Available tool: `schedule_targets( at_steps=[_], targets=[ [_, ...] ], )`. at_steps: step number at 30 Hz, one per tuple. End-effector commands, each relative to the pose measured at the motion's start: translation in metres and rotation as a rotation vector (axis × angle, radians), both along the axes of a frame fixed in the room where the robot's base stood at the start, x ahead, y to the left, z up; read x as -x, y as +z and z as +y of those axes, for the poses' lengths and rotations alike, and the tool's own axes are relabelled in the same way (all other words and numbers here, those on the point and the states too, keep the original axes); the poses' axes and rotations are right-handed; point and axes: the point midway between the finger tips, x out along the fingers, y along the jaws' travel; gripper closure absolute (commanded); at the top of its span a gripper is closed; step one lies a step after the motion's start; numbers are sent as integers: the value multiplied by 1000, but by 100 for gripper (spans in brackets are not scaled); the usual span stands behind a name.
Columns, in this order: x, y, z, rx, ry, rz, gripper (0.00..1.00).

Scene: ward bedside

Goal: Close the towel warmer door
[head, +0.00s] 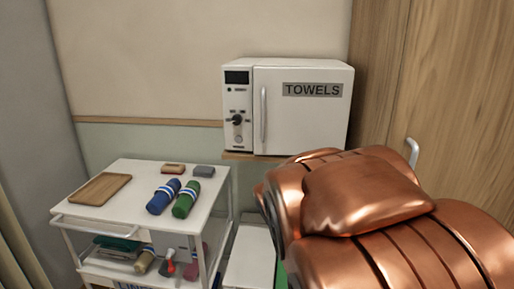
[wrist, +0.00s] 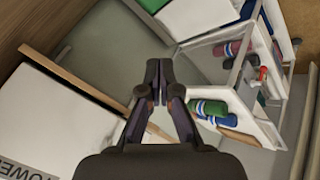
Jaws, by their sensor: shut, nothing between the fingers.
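The white towel warmer (head: 237,120) sits on a wooden shelf against the wall in the head view. Its door (head: 305,120) bears a TOWELS label and has a vertical handle (head: 263,115) at its left edge, beside the control panel. The door looks flush with the body; a small gap could not be told at this size. In the wrist view the door's white face (wrist: 45,120) lies at the left, with part of the label at the bottom corner. My gripper (wrist: 158,72) is shut and empty, apart from the door. In the head view my arm hides it.
A white trolley (head: 95,212) stands at the lower left, carrying a wooden tray (head: 100,188), rolled blue (head: 163,196) and green (head: 186,199) towels and small blocks. The wooden shelf (head: 250,157) juts out below the warmer. A wooden cabinet (head: 440,90) stands at the right.

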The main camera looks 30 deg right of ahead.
Motion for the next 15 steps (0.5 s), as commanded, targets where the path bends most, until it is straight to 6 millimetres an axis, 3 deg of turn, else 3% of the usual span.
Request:
schedule_targets(
  at_steps=[1,6,15],
  targets=[
    [-13,10,-20,59,21,-34,100],
    [-56,48,-70,267,145,-146,100],
    [-114,98,-118,588,429,-281,100]
  ],
)
